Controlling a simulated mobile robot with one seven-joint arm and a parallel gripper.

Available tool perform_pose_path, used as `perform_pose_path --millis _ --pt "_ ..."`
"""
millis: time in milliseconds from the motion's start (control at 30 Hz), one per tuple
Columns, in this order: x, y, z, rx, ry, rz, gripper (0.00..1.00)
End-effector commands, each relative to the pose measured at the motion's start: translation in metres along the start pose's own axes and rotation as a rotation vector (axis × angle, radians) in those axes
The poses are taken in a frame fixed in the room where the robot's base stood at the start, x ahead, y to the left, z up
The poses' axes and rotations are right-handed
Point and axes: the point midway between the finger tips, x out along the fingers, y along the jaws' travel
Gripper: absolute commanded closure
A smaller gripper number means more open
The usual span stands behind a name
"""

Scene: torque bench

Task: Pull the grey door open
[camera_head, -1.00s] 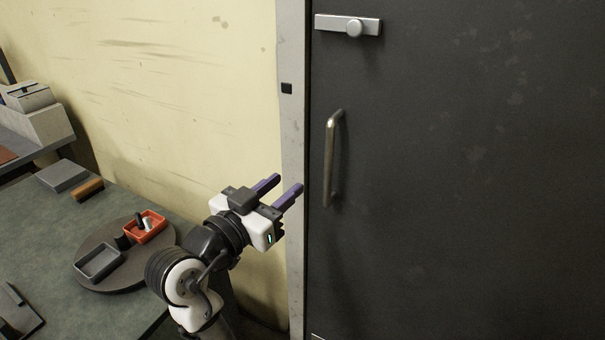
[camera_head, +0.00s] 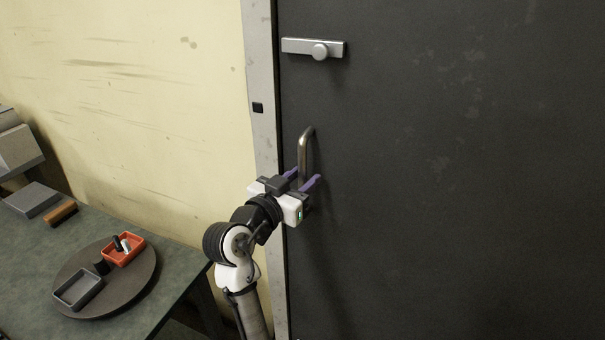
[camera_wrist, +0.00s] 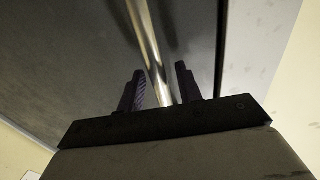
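The grey door (camera_head: 440,200) fills the right of the head view and is shut in its light frame. Its metal bar handle (camera_head: 304,150) stands upright near the door's left edge. My gripper (camera_head: 305,178) is at the lower part of the handle, with its purple fingers pointing at the door. In the wrist view the handle (camera_wrist: 150,45) runs between the two fingers (camera_wrist: 161,85), with a gap on each side. The gripper is open. The handle's lower end is hidden behind my gripper in the head view.
At the left is a green-topped table (camera_head: 190,262) with a round turntable (camera_head: 140,283) carrying an orange tray (camera_head: 137,247) and a grey tray (camera_head: 70,300). A pale wall (camera_head: 150,120) lies behind.

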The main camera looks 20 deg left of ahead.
Motion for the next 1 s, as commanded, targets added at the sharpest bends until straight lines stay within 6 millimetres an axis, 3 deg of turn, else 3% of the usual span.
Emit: perform_pose_path --millis 333,600,1000 --pt "0.005 0.0 0.0004 0.001 0.0 -0.001 0.65" --pt "0.0047 0.0 0.0002 0.001 0.0 -0.001 0.99" --pt "0.0055 0.0002 0.0003 0.001 0.0 0.0 1.0"
